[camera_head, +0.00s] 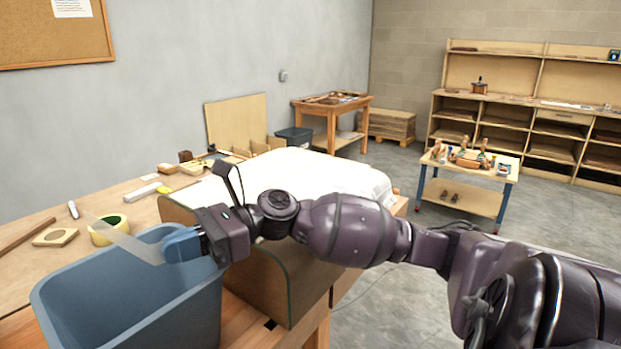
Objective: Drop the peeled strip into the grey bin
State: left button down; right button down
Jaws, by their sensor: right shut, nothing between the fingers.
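The bin (60,300), blue-grey and open-topped, stands at the lower left, at the workbench. My right gripper (181,245), with blue fingers, is over the bin's right rear part and is shut. A pale, see-through strip (128,241) slants from near the bin's back rim down to the right, ending beside the fingertips. It shows above the bin's opening; I cannot tell whether it touches the fingers or the rim. The bin's inner floor is hidden. My left gripper is not in view.
A yellow tape roll (108,230) and a wooden block (55,237) lie on the bench (25,215) behind the bin. A curved wooden form with a white covering (310,172) stands right of the bin, under my right arm. A small cart (465,198) stands farther right.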

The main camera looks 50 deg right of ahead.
jog(key=c, duration=1.3)
grip_release()
jog(key=shift+c, duration=0.2)
jog(key=v, duration=1)
jog(key=shift+d+p, duration=0.3)
jog(key=shift+d, duration=0.15)
